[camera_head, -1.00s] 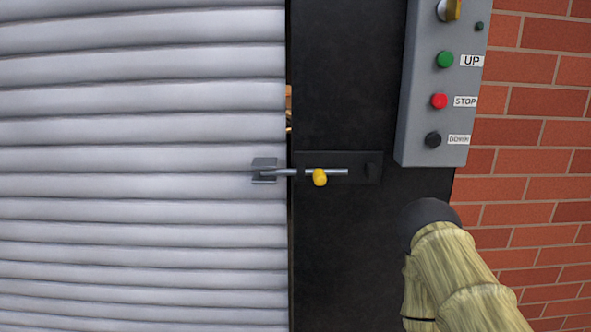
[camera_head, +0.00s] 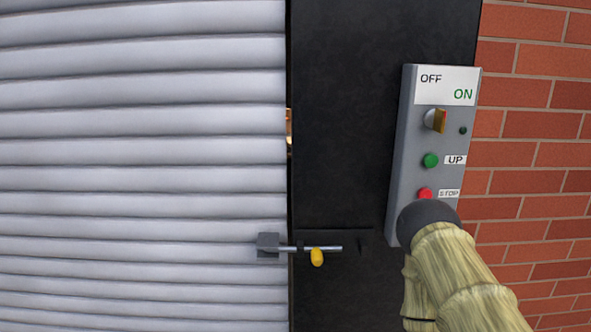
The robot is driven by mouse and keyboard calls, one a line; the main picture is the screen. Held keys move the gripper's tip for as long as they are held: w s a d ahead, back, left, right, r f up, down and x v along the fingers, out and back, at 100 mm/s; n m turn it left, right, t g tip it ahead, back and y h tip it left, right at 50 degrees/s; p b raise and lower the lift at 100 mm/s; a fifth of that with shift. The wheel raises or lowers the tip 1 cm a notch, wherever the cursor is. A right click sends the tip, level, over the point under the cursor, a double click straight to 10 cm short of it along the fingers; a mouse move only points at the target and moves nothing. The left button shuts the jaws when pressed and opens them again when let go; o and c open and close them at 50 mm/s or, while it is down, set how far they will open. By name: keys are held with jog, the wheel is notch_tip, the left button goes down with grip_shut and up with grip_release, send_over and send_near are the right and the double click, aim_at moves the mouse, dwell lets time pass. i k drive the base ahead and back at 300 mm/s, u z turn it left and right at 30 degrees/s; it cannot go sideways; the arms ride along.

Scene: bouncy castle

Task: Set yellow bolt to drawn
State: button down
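The yellow bolt is a thin metal rod with a yellow knob (camera_head: 317,257) hanging below it. The rod (camera_head: 328,248) lies level across a dark plate on the black door post. Its left end crosses the narrow gap and reaches the grey keeper (camera_head: 268,245) on the shutter. My arm rises from the lower right, pale and woody, with a black rounded end over the lower part of the control box. No gripper fingers show. The arm's visible end is to the right of the knob and apart from it.
A grey control box (camera_head: 402,150) with an OFF/ON selector (camera_head: 435,120), a green UP button (camera_head: 430,160) and a red STOP button (camera_head: 425,194) hangs right of the bolt. A ribbed grey shutter (camera_head: 140,150) fills the left. A brick wall (camera_head: 540,120) is at right.

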aim_at(316, 251)
jog(key=k, duration=1.35)
jog(key=i, duration=0.95)
jog(key=u, duration=0.5)
